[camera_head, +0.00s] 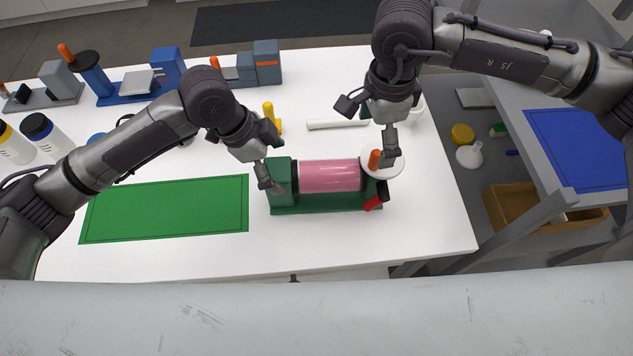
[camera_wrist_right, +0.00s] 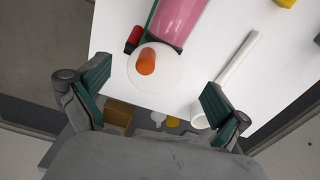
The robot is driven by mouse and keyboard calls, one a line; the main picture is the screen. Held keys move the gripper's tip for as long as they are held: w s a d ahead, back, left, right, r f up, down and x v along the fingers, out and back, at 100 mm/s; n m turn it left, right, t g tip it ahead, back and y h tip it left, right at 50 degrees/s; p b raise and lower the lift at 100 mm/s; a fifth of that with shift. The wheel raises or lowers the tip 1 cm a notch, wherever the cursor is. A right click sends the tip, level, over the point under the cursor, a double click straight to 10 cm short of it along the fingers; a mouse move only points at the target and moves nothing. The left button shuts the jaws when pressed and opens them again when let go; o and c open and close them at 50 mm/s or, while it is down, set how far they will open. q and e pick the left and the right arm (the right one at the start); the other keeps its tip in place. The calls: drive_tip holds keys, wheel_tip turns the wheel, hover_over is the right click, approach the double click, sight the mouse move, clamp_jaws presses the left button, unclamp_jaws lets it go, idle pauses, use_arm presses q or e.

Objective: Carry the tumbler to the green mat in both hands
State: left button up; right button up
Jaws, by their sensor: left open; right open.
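The tumbler (camera_head: 329,176) is a pink drum lying on its side in a dark green frame (camera_head: 325,204), with a white disc (camera_head: 397,162) and an orange knob at its right end. In the right wrist view the pink drum (camera_wrist_right: 178,18) and the disc (camera_wrist_right: 155,75) show ahead. My left gripper (camera_head: 268,165) is open at the frame's left end post; contact is unclear. My right gripper (camera_head: 378,115) is open above the disc end, and its fingers (camera_wrist_right: 150,95) stand apart around empty space. The green mat (camera_head: 166,208) lies bare on the white table, left of the tumbler.
A white scoop-like tool (camera_head: 337,124) and a yellow object (camera_head: 270,112) lie behind the tumbler. Blue and grey machines (camera_head: 265,62) stand at the back, bottles (camera_head: 39,129) at the left. A blue mat (camera_head: 580,145) lies on the right-hand table, across a gap.

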sight(371, 156)
use_arm(q)
drive_tip(key=x, duration=0.6)
drive_tip(key=shift+d, duration=0.1)
use_arm(e)
wheel_tip(371, 156, down, 6)
drive_tip(key=shift+f, duration=0.1)
use_arm(q)
drive_tip(key=c, duration=1.5)
use_arm(e)
drive_tip(key=c, duration=1.5)
use_arm(q)
drive_tip(key=c, duration=0.3)
use_arm(e)
drive_tip(key=shift+c, duration=0.8)
